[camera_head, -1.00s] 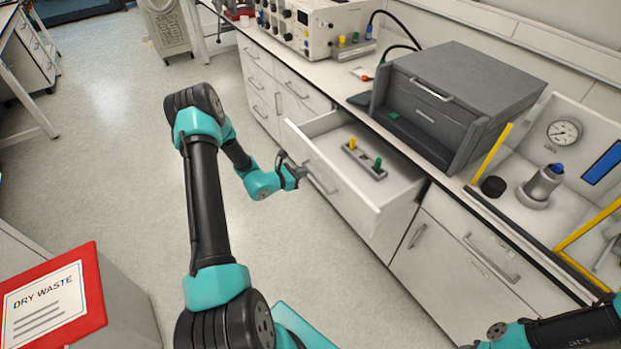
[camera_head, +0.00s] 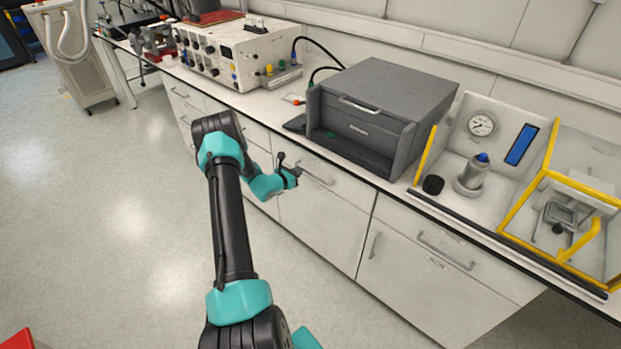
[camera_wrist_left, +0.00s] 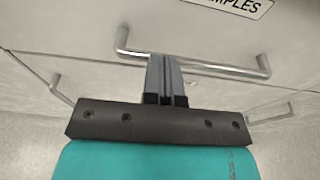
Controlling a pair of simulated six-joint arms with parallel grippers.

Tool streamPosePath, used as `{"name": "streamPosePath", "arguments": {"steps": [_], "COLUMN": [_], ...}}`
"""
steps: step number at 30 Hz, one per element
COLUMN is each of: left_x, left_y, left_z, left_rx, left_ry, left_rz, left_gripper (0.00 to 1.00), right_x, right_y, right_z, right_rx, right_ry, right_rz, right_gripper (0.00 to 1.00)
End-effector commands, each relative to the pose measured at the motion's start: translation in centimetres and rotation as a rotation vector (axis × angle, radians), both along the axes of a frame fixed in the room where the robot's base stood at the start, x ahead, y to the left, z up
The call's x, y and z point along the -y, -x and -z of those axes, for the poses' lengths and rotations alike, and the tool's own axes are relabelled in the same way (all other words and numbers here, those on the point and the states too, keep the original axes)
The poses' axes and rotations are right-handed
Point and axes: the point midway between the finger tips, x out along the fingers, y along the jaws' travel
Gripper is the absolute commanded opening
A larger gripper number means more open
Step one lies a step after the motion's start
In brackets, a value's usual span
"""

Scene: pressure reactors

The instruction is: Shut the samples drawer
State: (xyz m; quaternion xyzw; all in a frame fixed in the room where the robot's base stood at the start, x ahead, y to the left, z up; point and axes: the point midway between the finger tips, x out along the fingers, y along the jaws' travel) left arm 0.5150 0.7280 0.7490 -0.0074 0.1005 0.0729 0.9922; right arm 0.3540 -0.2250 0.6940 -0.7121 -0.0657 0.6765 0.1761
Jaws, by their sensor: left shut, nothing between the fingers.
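The samples drawer (camera_head: 326,182) now sits flush in the white cabinet below the dark grey box, with its bar handle on the front. In the left wrist view its white front (camera_wrist_left: 180,30) carries a label ending in "MPLES", and the handle (camera_wrist_left: 190,66) runs across below the label. My left gripper (camera_head: 296,175) is shut and empty, its fingertips (camera_wrist_left: 163,66) at the handle and close to the drawer front. I cannot tell whether they touch it. The inside of the drawer is hidden. My right gripper is not in view.
A dark grey box (camera_head: 375,112) stands on the bench above the drawer. To its right are a metal vessel (camera_head: 470,172) and a yellow-framed shield (camera_head: 550,190). A beige instrument (camera_head: 235,50) stands at the left. The floor in front is clear.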

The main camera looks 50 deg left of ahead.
Motion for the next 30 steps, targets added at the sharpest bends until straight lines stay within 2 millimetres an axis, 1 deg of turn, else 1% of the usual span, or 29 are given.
{"name": "streamPosePath", "arguments": {"steps": [1, 6, 20, 25, 30], "left_x": [-0.6, -1.4, -1.4, -0.9, 0.2], "left_y": [0.3, 0.5, 0.4, 1.3, 3.1], "left_z": [0.0, 0.0, -0.1, -0.4, -0.8], "left_rx": [0.000, 0.000, 0.000, 0.000, -0.002], "left_ry": [-0.001, -0.001, -0.001, -0.001, 0.000], "left_rz": [-0.009, -0.024, -0.026, -0.019, -0.005], "left_gripper": [0.00, 0.00, 0.00, 0.00, 0.00], "right_x": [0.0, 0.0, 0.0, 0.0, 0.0], "right_y": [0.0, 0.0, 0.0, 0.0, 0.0], "right_z": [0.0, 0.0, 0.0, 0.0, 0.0], "right_rx": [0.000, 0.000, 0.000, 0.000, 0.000], "right_ry": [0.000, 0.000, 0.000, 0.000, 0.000], "right_rz": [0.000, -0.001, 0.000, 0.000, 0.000], "right_gripper": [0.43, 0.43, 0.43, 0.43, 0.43]}}
